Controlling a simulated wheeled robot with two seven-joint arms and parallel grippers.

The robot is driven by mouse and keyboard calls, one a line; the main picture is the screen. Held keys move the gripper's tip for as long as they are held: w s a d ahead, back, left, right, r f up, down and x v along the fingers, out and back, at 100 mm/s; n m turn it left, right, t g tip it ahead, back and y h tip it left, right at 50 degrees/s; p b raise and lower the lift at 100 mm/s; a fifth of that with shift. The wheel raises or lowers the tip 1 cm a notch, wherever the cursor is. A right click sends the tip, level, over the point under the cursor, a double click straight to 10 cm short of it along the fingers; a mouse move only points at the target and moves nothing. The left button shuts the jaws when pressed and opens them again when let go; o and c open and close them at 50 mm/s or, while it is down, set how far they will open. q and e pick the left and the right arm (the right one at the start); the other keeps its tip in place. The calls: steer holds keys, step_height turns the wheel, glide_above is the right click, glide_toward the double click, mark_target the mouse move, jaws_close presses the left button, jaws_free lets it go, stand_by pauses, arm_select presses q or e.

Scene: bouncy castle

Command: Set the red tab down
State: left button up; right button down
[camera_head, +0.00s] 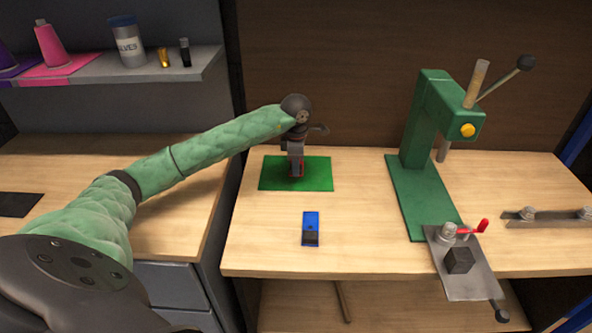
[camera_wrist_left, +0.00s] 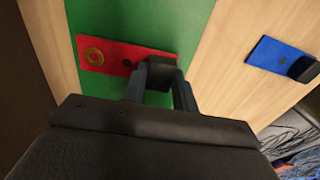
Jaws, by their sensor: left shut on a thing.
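The red tab (camera_wrist_left: 113,54) is a flat red strip with a brass ring at one end and a dark block at the other. It is over the green mat (camera_head: 318,175), and in the head view only a sliver of its red (camera_head: 297,176) shows below the gripper. My left gripper (camera_head: 296,168) points down over the mat. In the left wrist view its fingers (camera_wrist_left: 160,75) are shut on the dark block of the tab. I cannot tell whether the tab touches the mat. My right gripper is not in view.
A blue tab (camera_head: 311,228) with a dark block lies on the wooden bench in front of the mat. A green press (camera_head: 419,150) stands to the right, with a metal vise plate (camera_head: 470,280) at its front. A shelf (camera_head: 110,80) with spools and a jar is at the back left.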

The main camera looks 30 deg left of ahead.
arm_select(q)
steer(key=shift+f, duration=0.6)
steer(key=shift+f+p, duration=0.4)
steer(key=shift+f, duration=0.45)
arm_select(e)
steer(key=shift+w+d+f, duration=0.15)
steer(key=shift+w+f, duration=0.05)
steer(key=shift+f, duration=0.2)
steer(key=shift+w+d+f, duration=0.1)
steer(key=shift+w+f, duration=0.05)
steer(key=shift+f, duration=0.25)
arm_select(q)
steer(key=shift+f, duration=0.1)
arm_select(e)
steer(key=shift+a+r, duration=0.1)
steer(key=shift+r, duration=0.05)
arm_select(q)
steer(key=o, duration=1.1)
steer(key=shift+c, duration=0.2)
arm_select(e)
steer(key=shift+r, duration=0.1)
